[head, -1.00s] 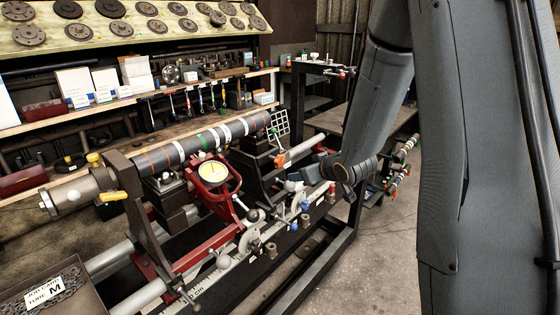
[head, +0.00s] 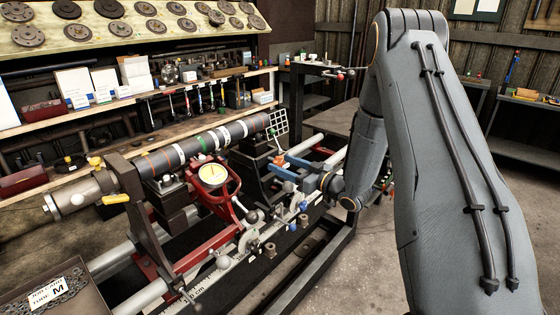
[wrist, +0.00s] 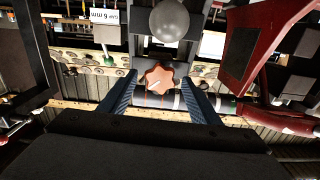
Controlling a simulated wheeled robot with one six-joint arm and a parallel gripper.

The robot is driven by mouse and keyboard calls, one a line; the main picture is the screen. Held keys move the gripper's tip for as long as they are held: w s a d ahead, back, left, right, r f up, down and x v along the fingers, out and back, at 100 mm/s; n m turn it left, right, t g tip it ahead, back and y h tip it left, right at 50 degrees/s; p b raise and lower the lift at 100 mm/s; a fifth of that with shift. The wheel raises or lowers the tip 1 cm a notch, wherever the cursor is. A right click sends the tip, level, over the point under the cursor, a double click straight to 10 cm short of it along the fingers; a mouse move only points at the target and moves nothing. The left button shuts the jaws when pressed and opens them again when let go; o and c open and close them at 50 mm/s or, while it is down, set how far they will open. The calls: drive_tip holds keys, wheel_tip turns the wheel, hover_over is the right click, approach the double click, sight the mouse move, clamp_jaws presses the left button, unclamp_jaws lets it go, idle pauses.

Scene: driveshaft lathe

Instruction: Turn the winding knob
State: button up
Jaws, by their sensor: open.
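The winding knob, an orange-brown lobed knob (wrist: 158,77) with a white mark on its face, sits in the middle of the wrist view. My gripper (wrist: 160,77) is open, with one blue finger on each side of the knob. A narrow gap shows between each finger and the knob, so the fingers do not look closed on it. In the head view my gripper (head: 286,168) is beside the dark stand at the tube's right end, with an orange part (head: 279,159) at its fingertips. The knob's shape is too small to tell there.
A dark striped tube (head: 195,147) lies across the lathe stands. A dial gauge (head: 214,174) on a red bracket stands left of my gripper. A wire grid (head: 278,124) rises just behind it. In the wrist view a grey ball (wrist: 169,19) is close to the knob.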

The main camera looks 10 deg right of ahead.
drive_tip(key=shift+x, duration=1.2)
drive_tip(key=c, duration=1.1)
drive_tip(key=shift+o, duration=0.2)
drive_tip(key=shift+m, duration=0.4)
drive_tip(key=m, duration=0.3)
drive_tip(key=shift+m, duration=0.4)
drive_tip(key=m, duration=0.4)
drive_tip(key=shift+w+d+p, duration=0.1)
drive_tip(key=shift+p, duration=0.25)
drive_tip(key=shift+m, duration=0.4)
